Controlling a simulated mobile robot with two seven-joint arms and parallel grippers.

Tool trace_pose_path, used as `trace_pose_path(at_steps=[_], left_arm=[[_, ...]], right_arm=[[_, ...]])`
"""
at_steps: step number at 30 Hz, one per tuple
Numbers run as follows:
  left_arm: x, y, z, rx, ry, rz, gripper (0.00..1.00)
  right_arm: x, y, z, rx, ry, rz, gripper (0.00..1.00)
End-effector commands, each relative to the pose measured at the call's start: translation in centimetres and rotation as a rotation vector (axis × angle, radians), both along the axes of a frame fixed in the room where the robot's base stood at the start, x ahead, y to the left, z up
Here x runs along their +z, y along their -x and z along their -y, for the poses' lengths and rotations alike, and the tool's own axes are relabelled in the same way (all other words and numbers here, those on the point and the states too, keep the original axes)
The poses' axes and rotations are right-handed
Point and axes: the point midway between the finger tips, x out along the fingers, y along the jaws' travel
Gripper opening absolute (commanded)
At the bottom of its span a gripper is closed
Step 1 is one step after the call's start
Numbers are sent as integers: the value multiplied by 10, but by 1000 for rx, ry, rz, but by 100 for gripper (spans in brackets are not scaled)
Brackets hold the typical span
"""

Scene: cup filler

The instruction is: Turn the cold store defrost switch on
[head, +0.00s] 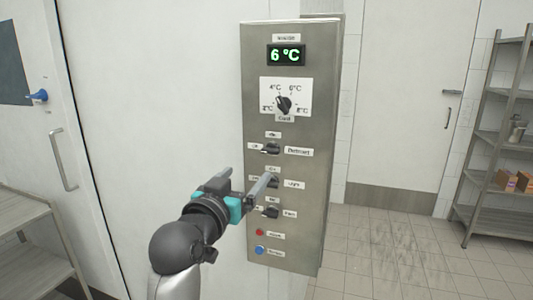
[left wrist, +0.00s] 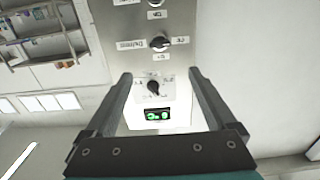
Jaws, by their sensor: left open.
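The defrost switch (head: 271,149) is a black rotary knob on the steel control panel (head: 255,80), beside a label reading Defrost. Its lever lies sideways and appears to point at the Off label on its left; an On label sits above it. My left gripper (head: 248,174) is open and empty, in front of the panel and below the defrost switch in the head view. One finger overlaps the lights switch (head: 271,182); I cannot tell whether it touches. In the left wrist view the defrost switch (left wrist: 160,43) shows upside down beyond the open fingertips (left wrist: 160,75).
Above the switch are a temperature dial (head: 284,104) and a green 6 °C display (head: 286,55). Below are the fans switch (head: 272,212), a red button (head: 260,232) and a blue button (head: 260,250). Shelving (head: 500,140) stands right, a metal rack (head: 40,235) left.

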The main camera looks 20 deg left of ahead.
Motion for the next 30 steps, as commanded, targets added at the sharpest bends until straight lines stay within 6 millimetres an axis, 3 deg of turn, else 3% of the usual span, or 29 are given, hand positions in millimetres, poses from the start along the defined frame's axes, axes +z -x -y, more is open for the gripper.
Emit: trace_pose_path(at_steps=[30], left_arm=[[-1,-131,5,-1,1,-2,90]], right_arm=[[3,2,-5,0,-7,-2,50]])
